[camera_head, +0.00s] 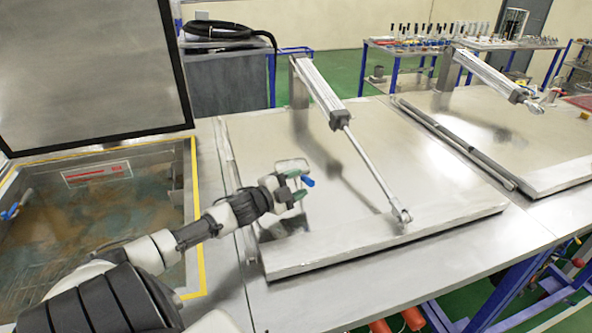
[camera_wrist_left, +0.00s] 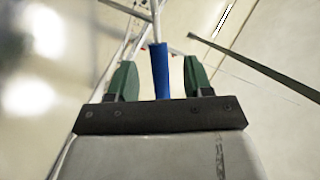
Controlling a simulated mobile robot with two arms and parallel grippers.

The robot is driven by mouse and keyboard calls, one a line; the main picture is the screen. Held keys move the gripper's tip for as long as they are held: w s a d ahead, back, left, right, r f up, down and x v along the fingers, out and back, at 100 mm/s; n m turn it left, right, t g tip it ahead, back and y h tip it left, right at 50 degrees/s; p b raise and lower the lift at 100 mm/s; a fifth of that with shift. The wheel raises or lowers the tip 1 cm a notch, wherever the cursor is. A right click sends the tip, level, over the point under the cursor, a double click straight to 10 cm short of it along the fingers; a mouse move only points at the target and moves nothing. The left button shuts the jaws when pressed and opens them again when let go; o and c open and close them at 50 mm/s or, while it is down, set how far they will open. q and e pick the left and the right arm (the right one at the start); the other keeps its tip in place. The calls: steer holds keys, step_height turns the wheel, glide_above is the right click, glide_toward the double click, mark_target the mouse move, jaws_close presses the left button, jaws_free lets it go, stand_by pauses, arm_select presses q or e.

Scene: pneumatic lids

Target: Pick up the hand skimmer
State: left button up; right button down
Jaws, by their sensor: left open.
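My left gripper (camera_head: 297,184) is open at the handle. In the left wrist view, my left gripper (camera_wrist_left: 158,75) shows a gap on both sides of the handle. I cannot tell how the skimmer is supported. My right gripper is not in view.
A pneumatic cylinder (camera_head: 321,88) slants down across the middle lid (camera_head: 440,165) to the right of my gripper. An open tank (camera_head: 90,222) with murky liquid lies at left under a raised lid (camera_head: 85,60). Another closed lid (camera_head: 510,130) lies at right.

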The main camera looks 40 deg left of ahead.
mark_target(302, 180)
arm_select(q)
steer(key=shift+w+d, duration=0.15)
steer(key=shift+w, duration=0.7)
steer(key=shift+w+d, duration=0.1)
steer(key=shift+w, duration=0.7)
steer(key=shift+s, duration=0.1)
steer(key=shift+c, duration=0.5)
jaws_close()
